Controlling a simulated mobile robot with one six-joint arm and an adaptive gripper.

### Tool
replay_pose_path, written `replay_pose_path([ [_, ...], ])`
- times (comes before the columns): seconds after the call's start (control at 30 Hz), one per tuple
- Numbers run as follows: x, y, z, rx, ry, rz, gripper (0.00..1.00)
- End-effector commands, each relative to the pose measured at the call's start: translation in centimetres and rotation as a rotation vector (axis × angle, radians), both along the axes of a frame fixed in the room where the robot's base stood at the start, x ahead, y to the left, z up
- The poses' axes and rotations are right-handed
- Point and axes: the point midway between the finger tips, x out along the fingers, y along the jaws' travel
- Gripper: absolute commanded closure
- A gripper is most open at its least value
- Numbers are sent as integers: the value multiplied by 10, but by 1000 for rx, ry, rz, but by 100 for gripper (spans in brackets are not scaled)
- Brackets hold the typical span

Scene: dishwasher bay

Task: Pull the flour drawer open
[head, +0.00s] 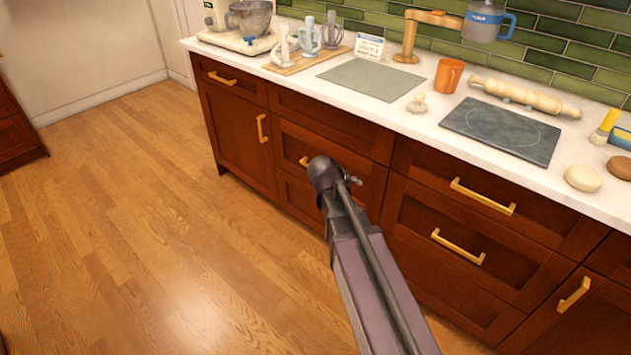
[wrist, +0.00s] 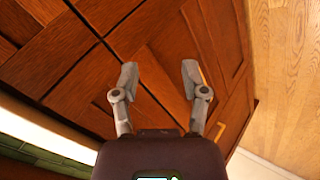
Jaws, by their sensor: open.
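No drawer front carries a readable flour label, so I cannot tell which drawer is the flour drawer. The middle stack of dark red-brown drawers (head: 290,140) is closed, with a short piece of gold handle (head: 304,161) showing beside my arm. My arm covers much of that stack's lower fronts. My gripper (wrist: 160,75) is open and empty in the wrist view, its two grey fingers spread before wooden drawer fronts (wrist: 150,45). A thin gold strip (wrist: 204,76) shows just beside the right finger.
The right stack has closed drawers with gold handles (head: 482,196) and (head: 457,247). A cupboard door with an upright handle (head: 262,128) stands at left. The white counter (head: 430,125) holds a mug (head: 448,76), rolling pin (head: 525,97) and other items. The wooden floor (head: 150,200) is clear.

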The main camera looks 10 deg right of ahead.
Motion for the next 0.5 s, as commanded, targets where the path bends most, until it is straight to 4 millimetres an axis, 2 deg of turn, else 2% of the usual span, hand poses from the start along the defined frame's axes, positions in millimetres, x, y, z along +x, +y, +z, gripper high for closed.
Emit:
replay_pose_path([
  [0.03, 8, 1, -16, -24, -12, 13, 43],
  [0.5, 65, 13, -65, -253, -134, 147, 43],
])
